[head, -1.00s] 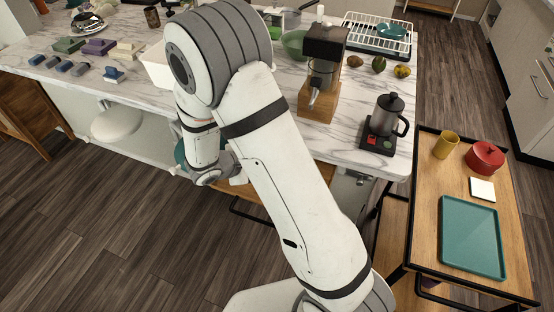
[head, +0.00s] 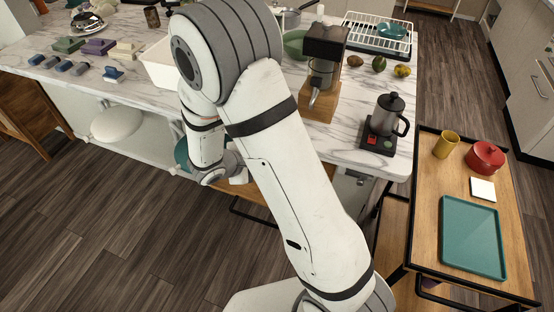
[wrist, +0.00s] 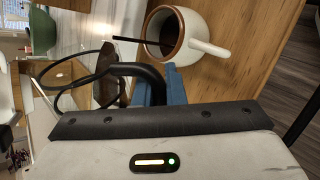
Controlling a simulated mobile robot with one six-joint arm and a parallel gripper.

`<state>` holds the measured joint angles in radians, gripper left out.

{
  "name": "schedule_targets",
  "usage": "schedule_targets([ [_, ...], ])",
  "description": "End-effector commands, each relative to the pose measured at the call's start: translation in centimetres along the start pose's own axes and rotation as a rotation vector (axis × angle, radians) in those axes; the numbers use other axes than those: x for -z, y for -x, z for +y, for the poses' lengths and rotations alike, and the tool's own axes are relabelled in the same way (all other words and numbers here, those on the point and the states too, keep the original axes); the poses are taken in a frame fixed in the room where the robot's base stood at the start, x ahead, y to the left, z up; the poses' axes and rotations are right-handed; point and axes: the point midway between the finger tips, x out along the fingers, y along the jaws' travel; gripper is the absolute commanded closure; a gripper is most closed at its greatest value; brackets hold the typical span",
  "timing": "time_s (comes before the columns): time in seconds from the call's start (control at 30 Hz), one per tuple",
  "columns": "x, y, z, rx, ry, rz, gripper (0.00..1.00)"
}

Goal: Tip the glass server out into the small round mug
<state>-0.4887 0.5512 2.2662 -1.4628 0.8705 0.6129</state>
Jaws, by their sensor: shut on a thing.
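In the wrist view, my gripper (wrist: 160,85) has its blue fingers shut on the black handle of the glass server (wrist: 104,90). The server is tilted, its clear body and dark outline left of the fingers. A thin dark stream runs from beside the server into the small round mug (wrist: 195,28). The mug is cream-white with a brown rim, has dark liquid inside, and its handle points right. It is on a wooden surface (wrist: 240,75). In the head view my arm hides the gripper, server and mug.
A coffee maker on a wooden base (head: 325,70) and a steel kettle on a black stand (head: 388,115) are on the marble counter (head: 350,95). A wooden cart (head: 425,200) at right holds a yellow cup (head: 446,145), red pot (head: 485,157) and teal tray (head: 473,235).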

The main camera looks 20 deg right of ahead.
Motion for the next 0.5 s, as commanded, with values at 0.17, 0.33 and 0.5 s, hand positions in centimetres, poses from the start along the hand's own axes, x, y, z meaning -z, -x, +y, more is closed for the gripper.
schedule_targets([
  [0.17, -0.02, 0.05, 0.07, -0.004, -0.014, 0.013, 1.0],
  [0.33, -0.02, 0.1, 0.07, -0.004, -0.027, 0.026, 1.0],
  [0.5, 0.01, 0.18, 0.13, -0.008, -0.041, 0.04, 1.0],
])
